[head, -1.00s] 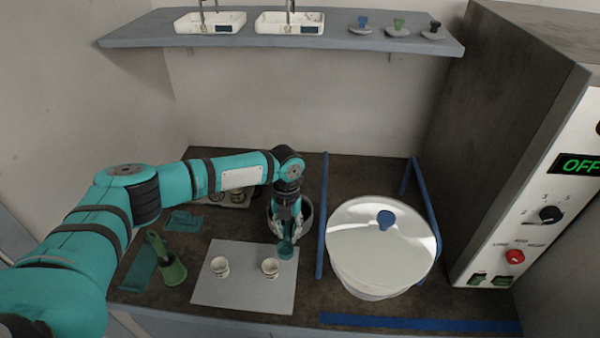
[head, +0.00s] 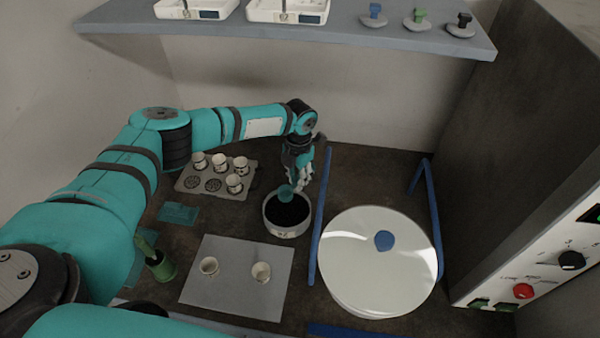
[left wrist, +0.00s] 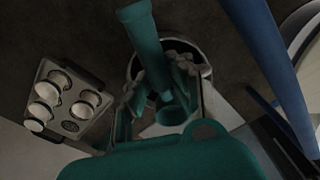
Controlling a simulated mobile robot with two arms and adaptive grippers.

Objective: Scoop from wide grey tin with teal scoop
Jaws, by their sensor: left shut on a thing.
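The wide grey tin (head: 270,226) stands on the dark worktop behind the grey mat, with dark contents. Its rim also shows in the left wrist view (left wrist: 196,47). My left gripper (head: 303,181) is shut on the teal scoop (head: 286,193) and sits over the tin's far right side. The scoop's bowl is at the tin's far rim; I cannot tell whether it touches the contents. In the left wrist view the scoop's handle (left wrist: 146,45) and bowl (left wrist: 172,114) show between the fingers (left wrist: 160,100). My right gripper is not in view.
A tray (head: 190,185) with several cups is left of the tin. Blue strips (head: 320,225) flank a large white lidded pan (head: 370,265) at right. A green scoop holder (head: 161,268) stands left.

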